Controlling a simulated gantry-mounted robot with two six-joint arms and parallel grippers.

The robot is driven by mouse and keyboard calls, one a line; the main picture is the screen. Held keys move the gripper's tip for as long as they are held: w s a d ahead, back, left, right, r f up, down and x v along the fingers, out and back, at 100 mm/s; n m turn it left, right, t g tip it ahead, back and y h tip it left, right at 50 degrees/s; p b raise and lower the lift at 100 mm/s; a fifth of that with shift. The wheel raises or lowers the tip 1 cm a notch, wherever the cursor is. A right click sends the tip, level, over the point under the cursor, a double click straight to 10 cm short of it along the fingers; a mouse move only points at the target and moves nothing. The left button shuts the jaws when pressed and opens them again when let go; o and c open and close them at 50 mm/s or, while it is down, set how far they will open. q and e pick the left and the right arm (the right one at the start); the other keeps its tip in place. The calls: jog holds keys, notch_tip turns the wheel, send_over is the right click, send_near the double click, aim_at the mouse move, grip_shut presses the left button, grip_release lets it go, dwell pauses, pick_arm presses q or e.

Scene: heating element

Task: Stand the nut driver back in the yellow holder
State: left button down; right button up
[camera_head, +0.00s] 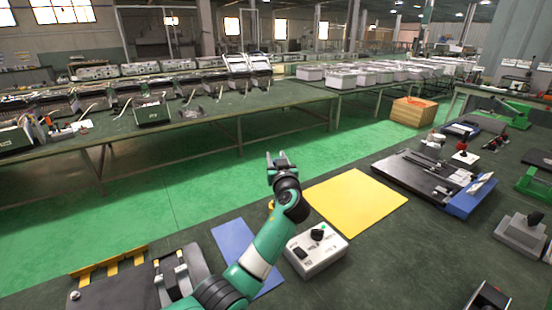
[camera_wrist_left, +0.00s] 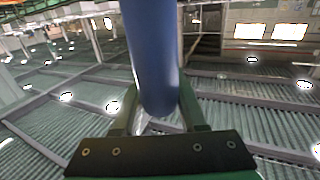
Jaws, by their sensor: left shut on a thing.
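My left gripper (camera_head: 277,158) is raised above the table's far edge, its fingers pointing up and away in the head view. In the left wrist view its two fingers (camera_wrist_left: 160,115) are shut on a thick blue cylinder (camera_wrist_left: 153,55), which looks like the handle of the nut driver; its upper end leaves the picture. In the head view the held piece is too small to make out. A yellow rack with prongs (camera_head: 108,262), likely the yellow holder, stands along the back of a dark plate at the lower left, well away from the gripper. My right gripper is not in view.
A grey control box (camera_head: 316,250) stands beside my left arm. A blue mat (camera_head: 232,246) and a yellow mat (camera_head: 358,205) lie on the table. A dark fixture (camera_head: 425,178) with a blue end is at right. The yellow mat is clear.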

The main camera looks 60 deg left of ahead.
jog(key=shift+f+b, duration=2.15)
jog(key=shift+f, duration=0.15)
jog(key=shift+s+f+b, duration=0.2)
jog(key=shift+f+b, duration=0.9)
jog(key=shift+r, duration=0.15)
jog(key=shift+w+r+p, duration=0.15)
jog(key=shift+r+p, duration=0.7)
jog(key=shift+p, duration=0.05)
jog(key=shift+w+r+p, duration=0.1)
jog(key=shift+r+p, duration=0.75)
